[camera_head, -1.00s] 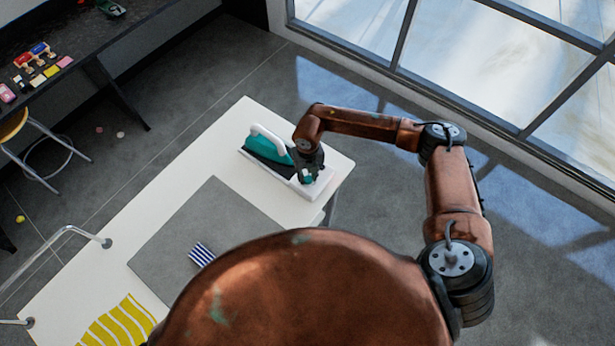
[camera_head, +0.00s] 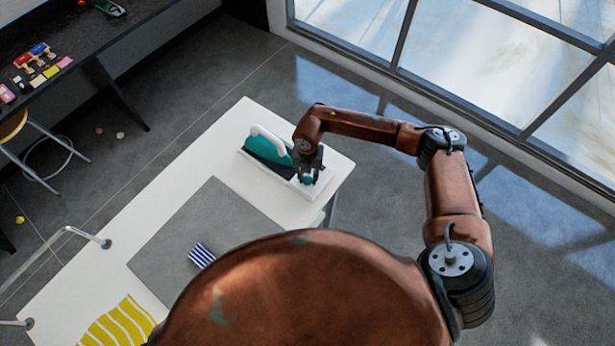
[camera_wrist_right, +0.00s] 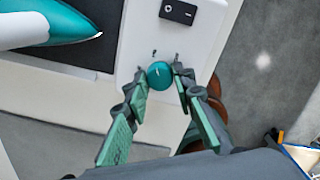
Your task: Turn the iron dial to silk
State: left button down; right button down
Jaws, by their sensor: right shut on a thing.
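The teal and white iron (camera_head: 268,147) rests on a white base (camera_head: 327,183) with a dark plate at the far end of the white table. It also shows in the right wrist view (camera_wrist_right: 62,22), at the upper left. The round teal dial (camera_wrist_right: 159,75) sits on the base's white panel, with a small pale pointer line on it and small dark marks around it, too small to read. My right gripper (camera_head: 308,176) is over the panel, its fingers shut on the dial from both sides. My left gripper is not in view.
A black rocker switch (camera_wrist_right: 178,11) is on the panel beyond the dial. A grey mat (camera_head: 195,235), a blue striped cloth (camera_head: 201,255) and a yellow striped cloth (camera_head: 118,325) lie on the table. A dark bench (camera_head: 75,55) stands at the upper left.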

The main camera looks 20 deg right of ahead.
aim_at(308, 179)
jog(key=c, duration=1.6)
grip_release()
notch_tip(308, 179, up, 12)
